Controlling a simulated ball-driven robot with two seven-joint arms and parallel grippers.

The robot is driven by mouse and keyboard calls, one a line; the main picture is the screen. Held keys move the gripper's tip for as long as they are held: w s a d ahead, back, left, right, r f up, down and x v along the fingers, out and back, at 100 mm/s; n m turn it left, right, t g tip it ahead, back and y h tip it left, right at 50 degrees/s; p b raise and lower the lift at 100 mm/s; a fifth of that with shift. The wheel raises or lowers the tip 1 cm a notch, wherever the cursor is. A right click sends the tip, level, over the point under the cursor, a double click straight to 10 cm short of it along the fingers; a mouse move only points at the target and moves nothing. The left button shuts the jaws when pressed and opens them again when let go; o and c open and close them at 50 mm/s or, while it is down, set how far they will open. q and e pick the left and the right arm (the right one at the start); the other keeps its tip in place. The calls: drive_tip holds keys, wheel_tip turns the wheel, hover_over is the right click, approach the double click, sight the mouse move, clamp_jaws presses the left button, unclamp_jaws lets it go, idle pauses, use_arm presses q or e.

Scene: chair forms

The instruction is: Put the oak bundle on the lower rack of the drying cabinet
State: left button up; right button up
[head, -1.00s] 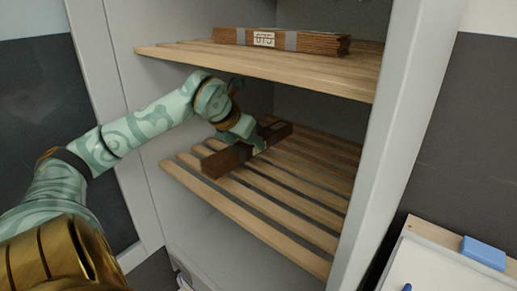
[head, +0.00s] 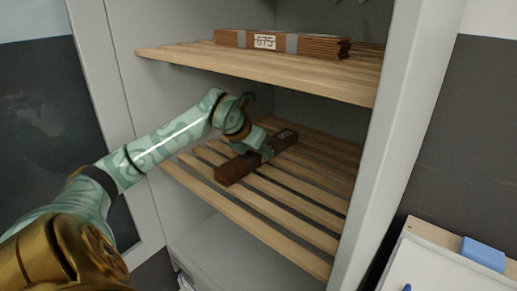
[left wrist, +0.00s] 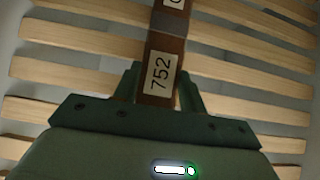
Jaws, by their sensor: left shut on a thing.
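A dark brown wood bundle (head: 236,168) is at the lower slatted rack (head: 285,217) of the drying cabinet (head: 385,150). My left gripper (head: 262,150) is shut on the bundle near its middle, from above. In the left wrist view the bundle (left wrist: 166,45) runs between the fingers and bears a white label reading 752; a second label is cut off by the top edge. Slats lie beneath it. I cannot tell whether the bundle touches them. My right gripper is not in view.
Another bundle (head: 330,47), labelled 675, lies on the upper rack (head: 250,65) above my left arm. The cabinet's side walls bound the space. Bare slats lie to the right of the held bundle. A blue block (head: 484,253) is at lower right.

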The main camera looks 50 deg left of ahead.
use_arm(q)
drive_tip(key=o, duration=1.4)
drive_tip(key=shift+f, duration=0.1)
drive_tip(key=shift+c, duration=0.2)
drive_tip(key=shift+r, duration=0.3)
drive_tip(key=shift+s+r, duration=0.25)
drive_tip(key=shift+s, duration=0.05)
drive_tip(key=v, duration=0.3)
drive_tip(key=shift+s+r, duration=0.2)
drive_tip(key=shift+s, duration=0.05)
drive_tip(key=p, duration=0.2)
approach(233, 171)
drive_tip(key=w+a+f, duration=0.2)
drive_tip(key=f, duration=0.1)
drive_tip(key=shift+f, duration=0.1)
